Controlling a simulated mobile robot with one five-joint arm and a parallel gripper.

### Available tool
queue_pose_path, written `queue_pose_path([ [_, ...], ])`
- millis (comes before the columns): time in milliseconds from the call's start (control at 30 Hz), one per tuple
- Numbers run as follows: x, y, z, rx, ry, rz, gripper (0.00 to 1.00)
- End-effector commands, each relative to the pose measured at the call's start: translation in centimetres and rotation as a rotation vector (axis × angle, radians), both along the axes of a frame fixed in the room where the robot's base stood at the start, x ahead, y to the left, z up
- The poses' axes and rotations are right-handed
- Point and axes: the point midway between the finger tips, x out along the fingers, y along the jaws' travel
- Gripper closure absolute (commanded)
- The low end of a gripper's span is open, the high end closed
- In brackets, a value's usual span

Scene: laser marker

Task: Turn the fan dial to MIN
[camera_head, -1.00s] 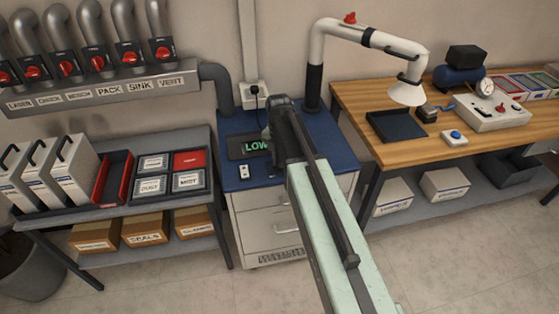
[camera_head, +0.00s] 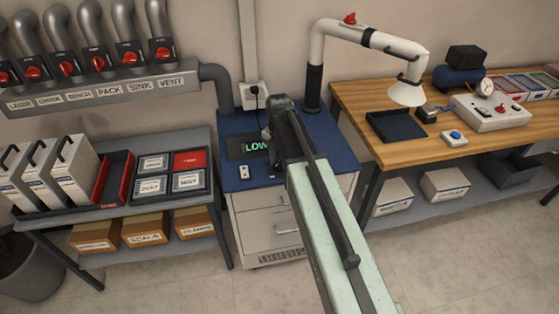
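A blue-topped fan cabinet (camera_head: 236,181) stands in the middle against the wall. A dark display (camera_head: 240,149) on its top reads LOW in green. My gripper (camera_head: 268,133) is over the cabinet top, at the right end of the display. My own arm covers the area to the right of the display. I cannot make out the fan dial; it may be hidden behind my arm and gripper. The fingers are too small and dark to tell whether they are open, shut or touching anything.
A small white switch (camera_head: 243,171) sits at the cabinet's front left. A white extraction arm (camera_head: 330,28) rises behind my gripper, with a red knob on top. A grey shelf with trays (camera_head: 120,215) is left, a wooden bench (camera_head: 440,149) right. Red-handled duct valves (camera_head: 97,62) line the wall.

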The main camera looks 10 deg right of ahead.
Motion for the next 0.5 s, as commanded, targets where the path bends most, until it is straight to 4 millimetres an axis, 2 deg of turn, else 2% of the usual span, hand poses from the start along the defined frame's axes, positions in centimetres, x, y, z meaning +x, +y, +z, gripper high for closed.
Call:
queue_pose_path([
  [167, 0.0, 0.0, 2.5, 0.000, 0.000, 0.000, 0.68],
  [400, 0.0, 0.0, 6.9, 0.000, 0.000, 0.000, 0.68],
  [500, 0.0, 0.0, 7.8, 0.000, 0.000, 0.000, 0.68],
])
